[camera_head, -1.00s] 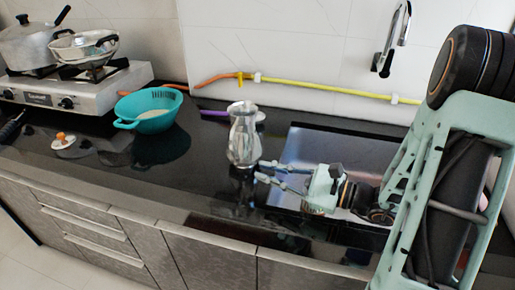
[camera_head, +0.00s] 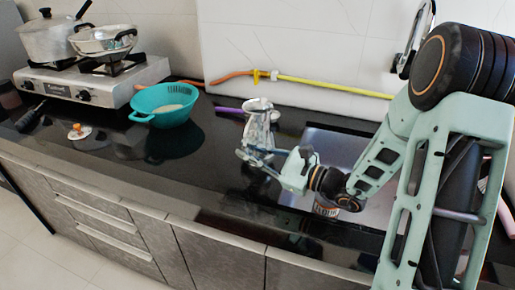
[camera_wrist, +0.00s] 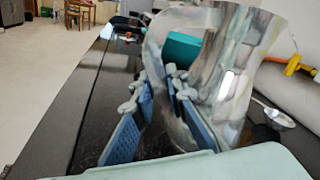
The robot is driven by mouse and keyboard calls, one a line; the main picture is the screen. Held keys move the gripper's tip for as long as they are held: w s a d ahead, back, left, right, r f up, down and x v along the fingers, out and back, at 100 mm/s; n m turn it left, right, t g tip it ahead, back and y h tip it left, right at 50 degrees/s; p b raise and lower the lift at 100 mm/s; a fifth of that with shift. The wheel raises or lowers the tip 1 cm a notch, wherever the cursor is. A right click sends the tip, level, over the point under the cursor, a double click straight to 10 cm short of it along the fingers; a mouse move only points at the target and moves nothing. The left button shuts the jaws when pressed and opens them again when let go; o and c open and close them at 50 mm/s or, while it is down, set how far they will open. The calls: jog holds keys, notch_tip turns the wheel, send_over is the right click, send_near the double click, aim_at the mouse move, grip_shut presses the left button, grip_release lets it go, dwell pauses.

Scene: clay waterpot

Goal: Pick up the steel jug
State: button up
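The steel jug (camera_head: 259,130) stands upright on the dark counter, shiny and narrow-waisted. In the wrist view the jug (camera_wrist: 236,65) is large and close, its body filling the upper middle and right. My gripper (camera_head: 252,160) is at the jug's near side, low on its body. In the wrist view my gripper (camera_wrist: 160,88) has its two blue-padded fingers apart, with a gap between them. I cannot tell whether either finger touches the jug.
A teal colander (camera_head: 163,105) sits left of the jug. A stove (camera_head: 92,80) with pots is at the far left. A small lid (camera_head: 79,132) lies on the counter. A yellow hose (camera_head: 330,86) runs along the wall. The sink (camera_head: 340,148) is to the right.

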jog(key=shift+w+a, duration=0.1)
grip_shut()
jog(key=shift+r, duration=0.15)
dwell(0.3)
